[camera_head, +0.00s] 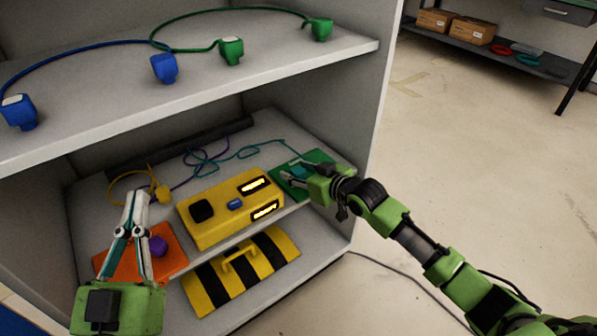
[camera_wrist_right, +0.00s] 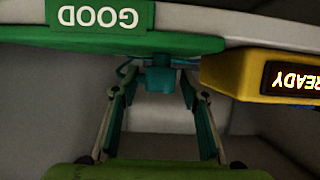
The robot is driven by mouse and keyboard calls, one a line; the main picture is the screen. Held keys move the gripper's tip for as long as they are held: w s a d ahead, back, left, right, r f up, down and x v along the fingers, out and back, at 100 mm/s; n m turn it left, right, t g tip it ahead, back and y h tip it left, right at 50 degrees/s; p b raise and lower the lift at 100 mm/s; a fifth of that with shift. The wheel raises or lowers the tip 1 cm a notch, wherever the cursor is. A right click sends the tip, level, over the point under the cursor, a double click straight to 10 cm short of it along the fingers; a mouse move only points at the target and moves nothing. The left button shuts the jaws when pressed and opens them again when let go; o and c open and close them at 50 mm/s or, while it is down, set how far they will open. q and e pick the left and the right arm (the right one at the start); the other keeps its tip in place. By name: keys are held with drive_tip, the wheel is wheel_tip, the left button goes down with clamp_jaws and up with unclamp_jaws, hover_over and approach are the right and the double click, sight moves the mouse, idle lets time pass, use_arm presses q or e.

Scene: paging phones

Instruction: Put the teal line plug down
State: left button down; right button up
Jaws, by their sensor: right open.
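The teal plug (camera_wrist_right: 160,76) rests against the green mat (camera_wrist_right: 205,44) in the right wrist view, which appears upside down. My right gripper (camera_wrist_right: 160,88) is open, with one finger on each side of the plug and a gap to each. In the head view, the right gripper (camera_head: 290,174) reaches over the green mat (camera_head: 324,157) and partly hides the plug. A teal cord (camera_head: 250,150) runs back from there.
A yellow box (camera_head: 222,224) with lit displays stands left of the green mat; one display reads READY. A yellow plug (camera_head: 162,192) lies behind the left gripper. A green GOOD label (camera_wrist_right: 100,15) faces the wrist camera.

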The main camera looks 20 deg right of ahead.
sight(299, 171)
drive_tip(key=shift+r, duration=0.15)
drive_tip(key=shift+s+r, duration=0.1)
drive_tip(key=shift+s, duration=0.05)
drive_tip(key=p+v, duration=0.2)
drive_tip(key=v, duration=0.3)
drive_tip(key=p+v, duration=0.2)
drive_tip(key=v, duration=0.4)
use_arm(q)
drive_tip(key=s+a+f+g+y, duration=0.1)
drive_tip(key=f+g, duration=0.4)
drive_tip(key=f, duration=0.4)
drive_tip(key=s+a+f+g+y, duration=0.1)
drive_tip(key=f+g, duration=0.4)
drive_tip(key=f, duration=0.5)
drive_tip(key=shift+s+a+n+y, duration=0.3)
drive_tip(key=shift+a+y, duration=0.3)
drive_tip(key=shift+y, duration=0.2)
use_arm(e)
drive_tip(key=s+a+f+h, duration=0.1)
drive_tip(key=s+a, duration=0.2)
drive_tip(key=s, duration=0.5)
drive_tip(key=s+a+f+m+h, duration=0.1)
drive_tip(key=s+a, duration=0.3)
drive_tip(key=s, duration=0.4)
drive_tip(key=shift+s+a+m+g, duration=0.25)
drive_tip(key=shift+m+g, duration=0.05)
drive_tip(key=shift+g, duration=0.1)
